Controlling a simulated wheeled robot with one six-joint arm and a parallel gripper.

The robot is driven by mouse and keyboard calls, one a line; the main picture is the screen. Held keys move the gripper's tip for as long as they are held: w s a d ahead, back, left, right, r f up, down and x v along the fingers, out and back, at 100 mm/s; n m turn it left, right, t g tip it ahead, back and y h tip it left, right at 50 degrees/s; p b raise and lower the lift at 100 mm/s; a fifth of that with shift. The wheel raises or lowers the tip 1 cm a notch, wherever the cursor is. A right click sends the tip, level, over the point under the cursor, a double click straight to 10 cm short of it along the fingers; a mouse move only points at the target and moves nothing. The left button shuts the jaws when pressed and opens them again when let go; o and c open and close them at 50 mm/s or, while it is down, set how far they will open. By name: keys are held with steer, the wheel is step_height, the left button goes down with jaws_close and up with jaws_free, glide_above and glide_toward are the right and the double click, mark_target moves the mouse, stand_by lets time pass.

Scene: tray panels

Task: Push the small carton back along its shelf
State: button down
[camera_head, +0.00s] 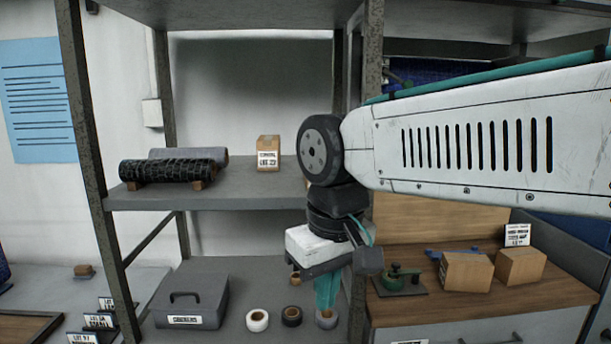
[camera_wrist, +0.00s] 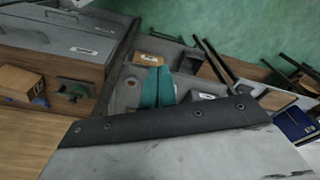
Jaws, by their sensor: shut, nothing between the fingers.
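A small tan carton (camera_head: 268,148) with a white label stands upright on the middle shelf (camera_head: 240,185), towards the back and right of the black rolls. My gripper (camera_head: 327,300) points down, with its teal fingers together and empty. In the head view it hangs below and to the right of the carton, apart from it. My arm hides the right part of the shelf. A brown sliver shows beside the arm there, too covered to name. In the wrist view the teal fingers (camera_wrist: 158,86) are together too. A brown block (camera_wrist: 148,59) lies beyond them; I cannot tell which thing it is.
Dark rolls (camera_head: 167,171) lie at the shelf's left. Below are a grey case (camera_head: 190,300) and tape rolls (camera_head: 257,320). A metal post (camera_head: 371,60) stands behind my arm. At right, a wooden bench holds two cartons (camera_head: 467,272) and a green tool (camera_head: 400,279). The shelf's middle front is clear.

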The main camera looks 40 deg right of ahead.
steer(key=w+d+r+m+g, duration=0.1)
steer(key=w+d+r+m, duration=0.2)
steer(key=w+d+r, duration=0.55)
steer(key=w+d+r+m, duration=0.3)
steer(key=w+r, duration=0.3)
steer(key=r, duration=0.5)
steer(key=w+f, duration=0.1)
steer(key=f, duration=0.2)
steer(key=d+f, duration=0.1)
steer(key=f, duration=0.3)
steer(key=w+d+f, duration=0.1)
steer(key=f, duration=0.2)
steer(key=shift+w+d+f, duration=0.1)
steer(key=shift+w+f, duration=0.05)
steer(key=shift+w, duration=0.2)
steer(key=shift+w+d, duration=0.3)
steer(key=shift+w, duration=0.2)
